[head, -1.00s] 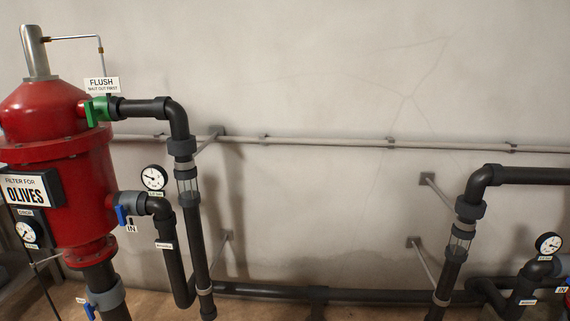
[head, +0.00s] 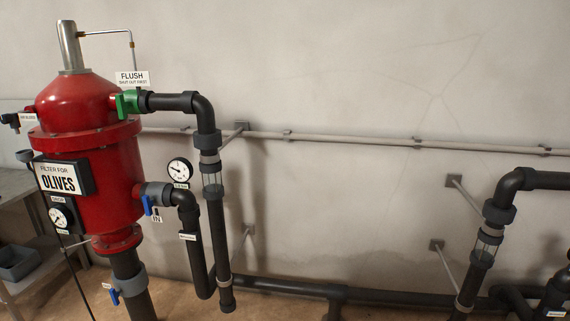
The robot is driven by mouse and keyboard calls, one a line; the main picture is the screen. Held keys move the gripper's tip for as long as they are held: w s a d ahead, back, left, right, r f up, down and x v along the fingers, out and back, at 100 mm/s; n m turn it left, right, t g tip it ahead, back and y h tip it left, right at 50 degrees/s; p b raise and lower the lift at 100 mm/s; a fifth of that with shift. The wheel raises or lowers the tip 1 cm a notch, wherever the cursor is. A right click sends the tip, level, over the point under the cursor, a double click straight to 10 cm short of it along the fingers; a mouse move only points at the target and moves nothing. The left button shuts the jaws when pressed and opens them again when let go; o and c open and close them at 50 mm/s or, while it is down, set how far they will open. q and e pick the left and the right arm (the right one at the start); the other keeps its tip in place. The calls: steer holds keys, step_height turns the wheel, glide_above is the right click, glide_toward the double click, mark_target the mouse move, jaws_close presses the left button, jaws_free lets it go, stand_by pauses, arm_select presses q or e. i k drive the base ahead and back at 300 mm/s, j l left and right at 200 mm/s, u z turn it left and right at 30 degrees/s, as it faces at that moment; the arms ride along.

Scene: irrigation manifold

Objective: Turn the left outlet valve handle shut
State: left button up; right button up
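A red filter tank (head: 92,190) signed "FILTER FOR OLIVES" stands at the left in the head view. On the pipe below it is a grey valve (head: 132,286) with a small blue handle (head: 114,297), pointing downward. A small tag beside it is too small to read, so I cannot tell for sure that this is the left outlet valve. Another blue handle (head: 147,205), pointing down, sits on the side valve marked "IN". A green handle (head: 127,103) sits on the upper valve below the "FLUSH" sign (head: 132,79). Neither of my grippers is in view.
Dark pipes with a clear section (head: 211,187) stand right of the tank, and a gauge (head: 179,171) is by the inlet. A second pipe riser (head: 486,245) stands at the right. A grey bench (head: 15,184) with a bin (head: 18,262) is at far left.

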mark_target(115, 294)
steer(key=j+u, duration=0.1)
steer(key=u, duration=0.35)
steer(key=j+u, duration=0.1)
steer(key=u, duration=0.35)
steer(key=j+u, duration=0.1)
steer(key=u, duration=0.35)
